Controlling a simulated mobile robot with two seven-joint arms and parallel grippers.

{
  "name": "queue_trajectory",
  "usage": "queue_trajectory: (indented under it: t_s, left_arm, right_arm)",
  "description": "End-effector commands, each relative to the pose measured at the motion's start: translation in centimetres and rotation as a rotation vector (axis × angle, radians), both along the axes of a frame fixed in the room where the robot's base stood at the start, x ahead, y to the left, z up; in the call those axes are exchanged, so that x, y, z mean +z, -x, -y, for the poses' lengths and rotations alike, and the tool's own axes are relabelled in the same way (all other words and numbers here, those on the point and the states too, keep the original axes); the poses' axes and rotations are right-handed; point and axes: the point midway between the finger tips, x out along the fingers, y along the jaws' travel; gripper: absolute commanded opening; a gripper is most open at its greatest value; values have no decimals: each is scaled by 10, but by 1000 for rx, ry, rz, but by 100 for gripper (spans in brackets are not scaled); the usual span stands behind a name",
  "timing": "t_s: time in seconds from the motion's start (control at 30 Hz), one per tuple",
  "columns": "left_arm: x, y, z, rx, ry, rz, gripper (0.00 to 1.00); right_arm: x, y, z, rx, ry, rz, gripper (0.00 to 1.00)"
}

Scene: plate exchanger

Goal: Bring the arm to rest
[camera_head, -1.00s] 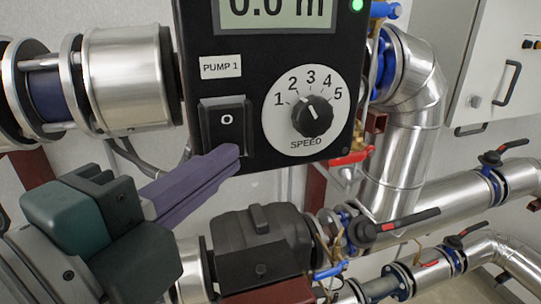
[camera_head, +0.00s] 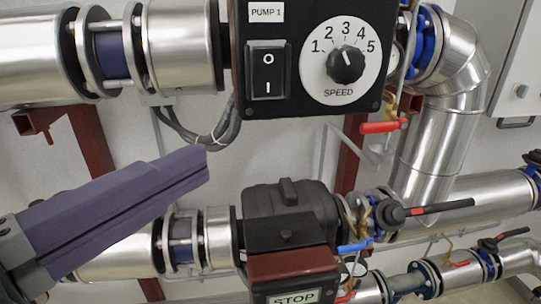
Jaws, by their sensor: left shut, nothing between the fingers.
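My left gripper (camera_head: 198,168) comes in from the lower left. Its long purple fingers lie shut together and hold nothing. The fingertips are in front of the grey wall, left of the pump and below the control box, and they cover part of the pipe behind. In the picture the fingers are apart from the black rocker switch (camera_head: 268,70) marked O and I. The right gripper is not in view.
The black PUMP 1 control box (camera_head: 295,105) carries the speed dial (camera_head: 346,64). A dark pump (camera_head: 290,217) sits below, with a STOP label (camera_head: 293,298) under it. Silver pipes (camera_head: 175,45) and lever valves (camera_head: 440,208) stand around; bare wall (camera_head: 275,150) lies between.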

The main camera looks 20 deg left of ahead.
Motion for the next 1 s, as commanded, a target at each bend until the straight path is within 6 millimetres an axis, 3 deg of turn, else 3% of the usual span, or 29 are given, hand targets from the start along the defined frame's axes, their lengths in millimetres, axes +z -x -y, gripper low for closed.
queue_trajectory:
  t_s: [0.2,0.73,0.87,1.0]
  left_arm:
    - [0,7,-1,-1,-2,-2,0]
    - [-4,5,-6,25,26,-26,0]
    - [-27,-5,-31,161,186,-159,0]
    - [-78,-5,-62,414,506,-429,0]
  right_arm:
    - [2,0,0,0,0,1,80]
    - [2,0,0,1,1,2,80]
    - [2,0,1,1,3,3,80]
    - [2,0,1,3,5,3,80]
